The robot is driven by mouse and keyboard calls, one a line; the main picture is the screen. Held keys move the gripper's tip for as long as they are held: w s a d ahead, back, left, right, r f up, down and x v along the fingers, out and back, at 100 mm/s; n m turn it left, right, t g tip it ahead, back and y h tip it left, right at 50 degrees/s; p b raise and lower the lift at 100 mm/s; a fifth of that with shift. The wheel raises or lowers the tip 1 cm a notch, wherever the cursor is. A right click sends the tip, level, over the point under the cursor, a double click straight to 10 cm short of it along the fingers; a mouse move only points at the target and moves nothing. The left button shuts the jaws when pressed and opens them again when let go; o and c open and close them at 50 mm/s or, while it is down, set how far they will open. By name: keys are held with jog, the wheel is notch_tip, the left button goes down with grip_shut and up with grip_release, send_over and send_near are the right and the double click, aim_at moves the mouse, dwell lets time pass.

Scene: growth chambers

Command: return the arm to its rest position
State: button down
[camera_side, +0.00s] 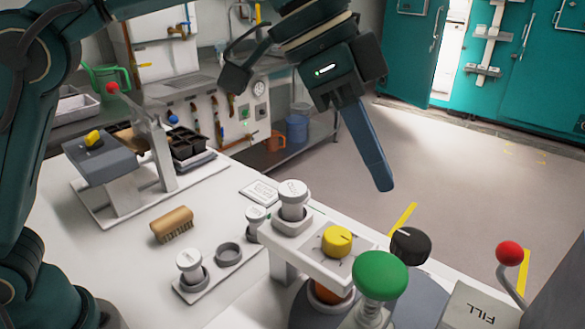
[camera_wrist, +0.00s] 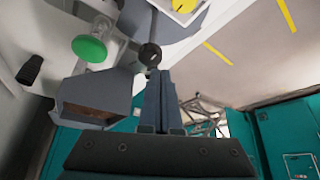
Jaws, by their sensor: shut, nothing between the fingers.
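My gripper (camera_side: 386,186) hangs in the upper middle of the side view, above and beyond the white bench (camera_side: 128,248), with open air around it. Its blue-grey fingers are together, point down and hold nothing. In the wrist view the fingers of my gripper (camera_wrist: 160,74) lie side by side with no gap that holds a thing. A black knob (camera_wrist: 150,54) shows close to the fingertips in that view. In the side view the black knob (camera_side: 411,245) is below and apart from the fingers.
A green button (camera_side: 380,275), a yellow knob (camera_side: 337,241) and a red-tipped lever (camera_side: 510,253) stand at the bench's front right. White-capped jars (camera_side: 292,198), a brush (camera_side: 172,225) and a lever press (camera_side: 98,160) stand farther left. Open floor (camera_side: 450,170) lies behind the gripper.

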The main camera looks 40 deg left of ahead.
jog(key=s+a+r+n+t+y, duration=0.1)
jog(key=s+a+r+n, duration=0.15)
jog(key=a, duration=0.35)
jog(key=s+a+r+n+t+y, duration=0.1)
jog(key=s+a+n+t, duration=0.15)
jog(key=a, duration=0.35)
jog(key=s+a+f+n+y, duration=0.3)
jog(key=s+a+f+n, duration=0.4)
jog(key=f, duration=0.6)
jog(key=s+a+g, duration=0.1)
jog(key=s+a, duration=0.1)
jog(key=shift+s+f, duration=0.25)
jog(key=shift+s, duration=0.1)
